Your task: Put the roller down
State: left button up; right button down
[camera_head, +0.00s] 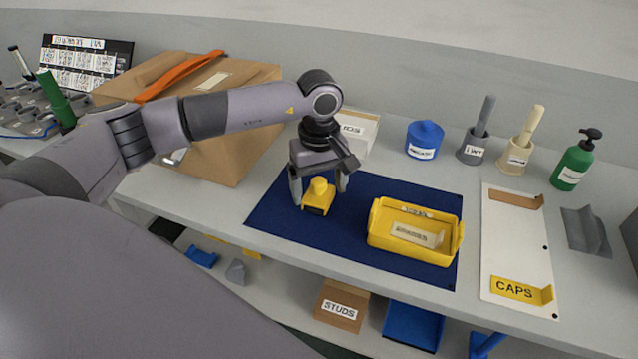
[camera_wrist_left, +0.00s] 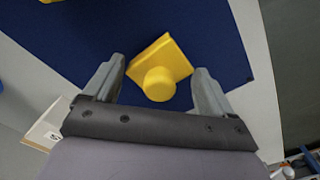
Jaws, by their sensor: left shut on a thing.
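The yellow roller (camera_head: 318,207) has a round knob on top and a dark underside. It is at the left part of the dark blue mat (camera_head: 270,212); I cannot tell whether it touches the mat or hangs just above it. My left gripper (camera_head: 320,194) points down over it, shut on the roller, one finger on each side. In the left wrist view the roller (camera_wrist_left: 172,58) shows its knob and flat yellow body between the fingers (camera_wrist_left: 158,72). My right gripper is not in view.
A yellow bin (camera_head: 385,243) stands on the mat's right part. A cardboard box (camera_head: 235,150) is left behind my arm. A blue pot (camera_head: 424,138), brush holders and a green pump bottle (camera_head: 574,162) line the back. A white board (camera_head: 515,235) lies at right. The mat's front left is clear.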

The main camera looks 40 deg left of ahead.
aim_at(319, 181)
pick_arm(q)
jog(key=shift+s+f+b, duration=0.1)
jog(key=shift+f+b, duration=0.4)
jog(key=shift+f, duration=0.2)
jog(key=shift+c, duration=1.1)
jog(key=shift+s, duration=0.1)
jog(key=o, duration=1.2)
jog(key=shift+f, duration=0.1)
jog(key=shift+r+p, duration=0.3)
jog(key=shift+r, duration=0.25)
jog(key=r, duration=1.2)
jog(key=shift+w+r, duration=0.2)
jog(key=shift+r, duration=0.1)
